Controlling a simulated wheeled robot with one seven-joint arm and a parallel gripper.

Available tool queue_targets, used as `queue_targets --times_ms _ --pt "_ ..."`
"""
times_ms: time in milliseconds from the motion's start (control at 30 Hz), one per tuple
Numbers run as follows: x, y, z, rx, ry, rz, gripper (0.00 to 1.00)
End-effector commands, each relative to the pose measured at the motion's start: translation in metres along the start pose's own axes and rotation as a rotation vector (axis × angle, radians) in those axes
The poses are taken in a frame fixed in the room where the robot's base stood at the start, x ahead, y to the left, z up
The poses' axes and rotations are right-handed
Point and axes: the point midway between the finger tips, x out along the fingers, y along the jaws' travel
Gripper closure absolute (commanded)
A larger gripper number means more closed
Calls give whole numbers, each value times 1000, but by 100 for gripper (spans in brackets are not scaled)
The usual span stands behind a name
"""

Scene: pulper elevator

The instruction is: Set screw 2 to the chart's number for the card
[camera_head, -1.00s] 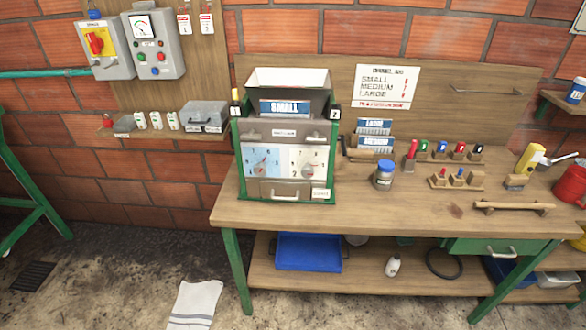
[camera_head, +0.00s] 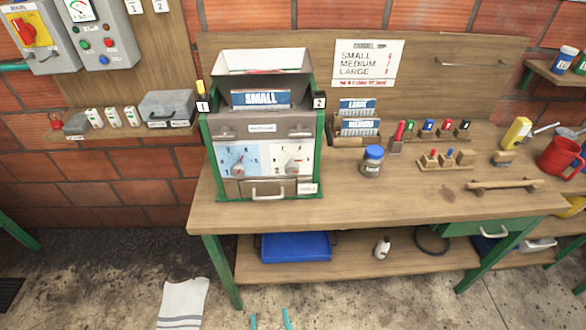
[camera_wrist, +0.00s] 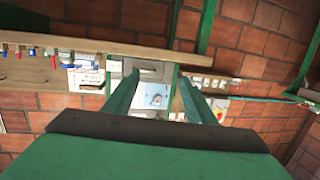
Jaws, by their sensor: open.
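The green pulper machine (camera_head: 308,128) stands on the left part of the workbench. Its front has two dials: dial 1 (camera_head: 239,166) on a blue plate at left and dial 2 (camera_head: 292,166) on a white plate at right, both with grey pointer knobs. A card reading SMALL (camera_head: 261,98) sits at the hopper front. The chart (camera_head: 368,62) on the back board lists SMALL, MEDIUM and LARGE with red numbers too small to read. My gripper (camera_head: 270,319) shows its teal fingertips at the bottom edge, apart and empty, well away from the machine. The wrist view shows the open fingers (camera_wrist: 157,95) too.
Cards LARGE and MEDIUM (camera_head: 360,127) stand in a rack right of the machine. A blue-lidded jar (camera_head: 372,160) stands before them. Several coloured tools stand in wooden blocks (camera_head: 437,164) farther right. A blue tray (camera_head: 296,246) is on the lower shelf; a towel (camera_head: 184,303) lies on the floor.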

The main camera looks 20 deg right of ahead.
Motion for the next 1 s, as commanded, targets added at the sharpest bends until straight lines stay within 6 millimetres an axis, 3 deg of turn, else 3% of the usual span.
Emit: queue_targets --times_ms 33,200,500,800,1000 --pt "19 5 -11 2 20 14 49" --pt "70 24 -40 10 50 56 49" --pt "147 64 -112 14 107 119 49" --pt "190 100 -182 12 146 161 49" --pt "200 109 -199 11 151 171 49"
